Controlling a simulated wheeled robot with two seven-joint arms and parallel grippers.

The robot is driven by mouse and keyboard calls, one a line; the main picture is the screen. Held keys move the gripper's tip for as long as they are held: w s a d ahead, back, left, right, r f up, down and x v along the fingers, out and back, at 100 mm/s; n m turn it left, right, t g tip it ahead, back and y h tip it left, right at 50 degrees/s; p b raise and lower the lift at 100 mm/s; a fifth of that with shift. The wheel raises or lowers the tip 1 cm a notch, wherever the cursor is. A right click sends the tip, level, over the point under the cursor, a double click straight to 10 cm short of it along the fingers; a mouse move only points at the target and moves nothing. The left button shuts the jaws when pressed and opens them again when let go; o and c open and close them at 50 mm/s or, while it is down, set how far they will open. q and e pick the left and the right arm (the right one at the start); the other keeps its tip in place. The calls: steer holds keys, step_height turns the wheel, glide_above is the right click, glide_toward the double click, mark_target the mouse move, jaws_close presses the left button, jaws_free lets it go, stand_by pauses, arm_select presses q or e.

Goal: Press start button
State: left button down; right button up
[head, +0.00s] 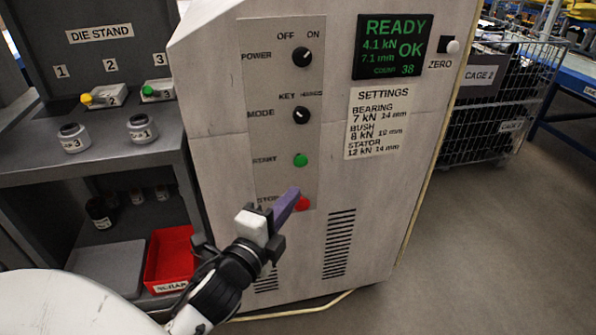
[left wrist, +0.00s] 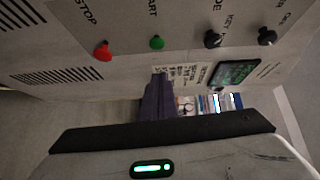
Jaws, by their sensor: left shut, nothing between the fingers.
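The green start button (head: 300,160) sits on the control panel of the white machine, above the red stop button (head: 303,203). In the left wrist view the start button (left wrist: 157,43) is above the fingertips and the stop button (left wrist: 102,50) is to its left. My left gripper (head: 294,194) is shut and empty, with its purple fingers pointing up at the panel. In the head view its tips overlap the stop button's left side, below the start button. In the left wrist view the gripper (left wrist: 158,78) tips look apart from the start button. My right gripper is not in view.
The power knob (head: 302,56) and mode knob (head: 301,115) are higher on the panel. A display (head: 392,46) reads READY. A die stand shelf (head: 120,160) with a red bin (head: 170,258) is at the left. A wire cage (head: 500,95) stands at the right; the floor before it is clear.

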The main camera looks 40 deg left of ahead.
arm_select(q)
glide_toward(306, 161)
steer(key=w+d, duration=0.2)
steer(key=w, duration=0.1)
steer(key=w+a, duration=0.2)
steer(key=a, duration=0.1)
steer(key=shift+w+f, duration=0.15)
steer(key=shift+f, duration=0.1)
steer(key=shift+a, duration=0.1)
